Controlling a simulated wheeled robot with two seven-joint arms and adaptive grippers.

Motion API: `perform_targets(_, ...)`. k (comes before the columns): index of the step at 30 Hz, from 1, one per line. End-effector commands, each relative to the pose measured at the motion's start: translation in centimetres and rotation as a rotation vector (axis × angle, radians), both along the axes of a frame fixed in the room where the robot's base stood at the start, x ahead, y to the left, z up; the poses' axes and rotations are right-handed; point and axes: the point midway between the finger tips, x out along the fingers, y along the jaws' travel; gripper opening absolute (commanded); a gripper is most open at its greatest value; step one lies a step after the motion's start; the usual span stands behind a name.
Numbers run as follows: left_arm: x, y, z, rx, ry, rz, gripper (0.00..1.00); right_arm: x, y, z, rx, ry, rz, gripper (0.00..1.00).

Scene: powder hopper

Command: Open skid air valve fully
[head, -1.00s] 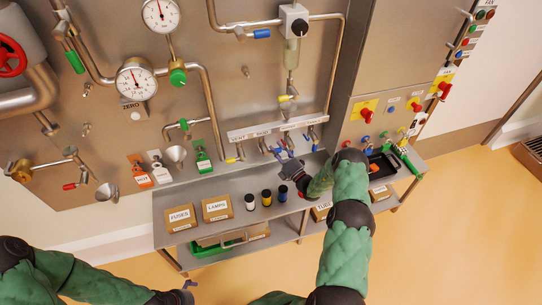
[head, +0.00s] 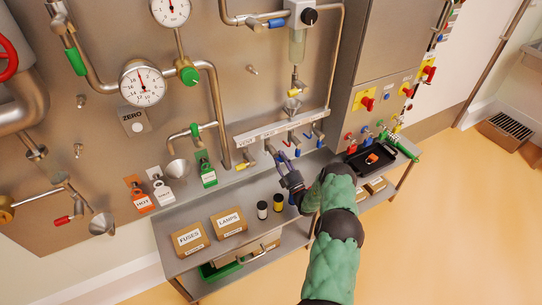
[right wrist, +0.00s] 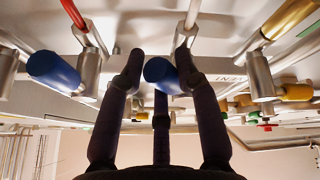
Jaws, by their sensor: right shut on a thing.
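A manifold strip (head: 268,137) with labels, VENT legible among them, runs along the panel bottom above the shelf. Several small valves with coloured handles hang below it. My right gripper (head: 276,158) is at these valves, beside the yellow-handled one (head: 243,166). In the right wrist view my fingers (right wrist: 158,72) are closed around a blue valve handle (right wrist: 160,76) on a metal stem. Another blue handle (right wrist: 52,72) is at left and a yellow handle (right wrist: 272,85) at right. I cannot read which label belongs to the gripped valve. My left gripper is out of view.
On the shelf are a FUSES box (head: 189,239), a LAMPS box (head: 229,222), and black (head: 262,209) and yellow (head: 278,203) capped bottles. A black tray (head: 382,166) lies right of my right arm. Gauges and pipes cover the panel. Open floor lies at right.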

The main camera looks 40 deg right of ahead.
Motion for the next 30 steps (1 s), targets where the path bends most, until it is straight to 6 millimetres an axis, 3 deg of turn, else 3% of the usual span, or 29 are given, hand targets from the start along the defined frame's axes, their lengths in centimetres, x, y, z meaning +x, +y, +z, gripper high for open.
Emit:
perform_targets(15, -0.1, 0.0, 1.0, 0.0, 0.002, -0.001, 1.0, -0.5, 1.7, -0.9, 0.418, -0.098, 0.002, 0.0)
perform_targets(30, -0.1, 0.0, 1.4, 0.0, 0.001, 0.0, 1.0, -0.3, 2.4, -1.1, 0.564, -0.133, 0.001, 0.0)
